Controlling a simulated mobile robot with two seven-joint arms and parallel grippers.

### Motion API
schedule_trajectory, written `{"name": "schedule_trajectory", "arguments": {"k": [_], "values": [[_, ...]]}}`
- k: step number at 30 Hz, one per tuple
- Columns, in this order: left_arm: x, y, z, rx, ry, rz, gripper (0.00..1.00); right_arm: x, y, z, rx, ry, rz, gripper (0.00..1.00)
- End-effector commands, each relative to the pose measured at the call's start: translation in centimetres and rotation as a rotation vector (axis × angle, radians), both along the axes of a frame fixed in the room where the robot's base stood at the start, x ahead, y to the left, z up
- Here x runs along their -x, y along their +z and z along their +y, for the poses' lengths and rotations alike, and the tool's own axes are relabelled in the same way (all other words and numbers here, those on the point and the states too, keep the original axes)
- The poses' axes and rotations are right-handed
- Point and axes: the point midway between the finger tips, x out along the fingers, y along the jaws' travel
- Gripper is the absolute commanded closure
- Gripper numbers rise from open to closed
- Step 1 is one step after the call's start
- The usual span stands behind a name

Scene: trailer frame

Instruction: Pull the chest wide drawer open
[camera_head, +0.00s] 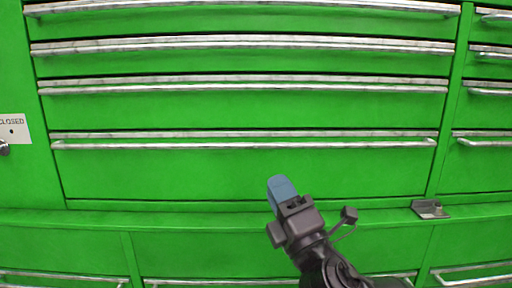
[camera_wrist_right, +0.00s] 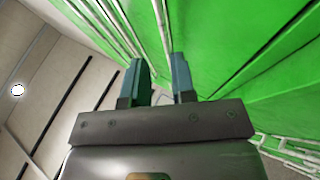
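The green chest fills the head view, with several wide drawers stacked one above another, all looking shut. The lowest wide drawer of the upper chest (camera_head: 240,172) has a long silver handle (camera_head: 240,145) along its top edge. My right gripper (camera_head: 280,188) is in front of that drawer's lower part, below the handle and apart from it in the picture. In the right wrist view my right gripper (camera_wrist_right: 160,70) has its two blue-grey fingers apart, with a gap between them. A silver handle bar (camera_wrist_right: 160,22) runs just beyond the fingertips. Nothing is seen held. My left gripper is not in view.
Narrower drawers (camera_head: 490,105) with silver handles stand at the right. A small grey latch or bracket (camera_head: 430,209) sits on the ledge at the lower right. A white "CLOSED" label (camera_head: 12,130) is at the left. More drawers (camera_head: 60,275) lie below the ledge.

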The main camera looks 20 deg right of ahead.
Motion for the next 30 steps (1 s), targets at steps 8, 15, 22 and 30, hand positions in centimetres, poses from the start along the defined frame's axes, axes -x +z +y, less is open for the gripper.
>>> {"name": "schedule_trajectory", "arguments": {"k": [8,15,22,30], "values": [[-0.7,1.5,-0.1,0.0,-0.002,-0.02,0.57,-3.1,2.2,0.6,-0.002,0.0,-0.003,0.76],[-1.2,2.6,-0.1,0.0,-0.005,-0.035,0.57,-6.4,4.1,1.1,-0.003,-0.001,0.0,0.76],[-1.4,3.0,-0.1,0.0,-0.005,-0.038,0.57,-8.3,5.1,1.5,-0.003,-0.001,0.001,0.76],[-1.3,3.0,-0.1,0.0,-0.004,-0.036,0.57,-8.8,5.2,1.5,-0.004,0.0,0.003,0.76]]}}
